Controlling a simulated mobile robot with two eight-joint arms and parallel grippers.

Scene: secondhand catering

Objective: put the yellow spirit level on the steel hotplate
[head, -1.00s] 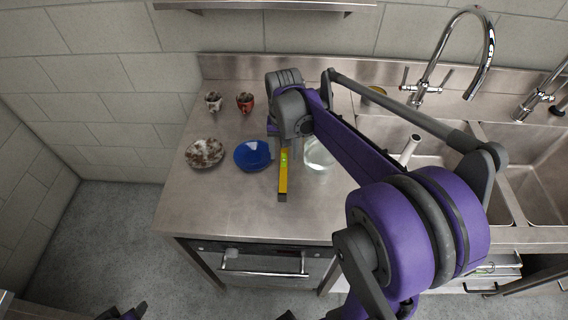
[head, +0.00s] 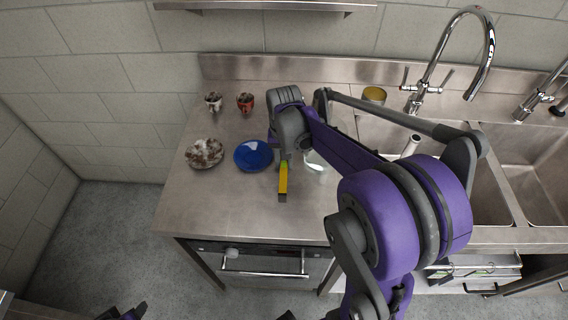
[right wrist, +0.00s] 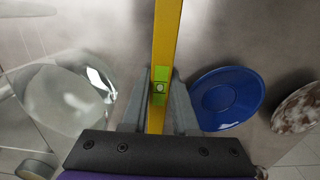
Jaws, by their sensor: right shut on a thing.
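That steel top (head: 230,212) lies above an oven-like front; no separate hotplate stands out. My left gripper cannot be made out.
A blue plate (head: 253,155) and a brown-and-white speckled bowl (head: 204,153) lie left of the level. A clear glass dish (right wrist: 65,95) is close on its other side. Sinks (head: 470,185) are at right. The front left of the top is bare.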

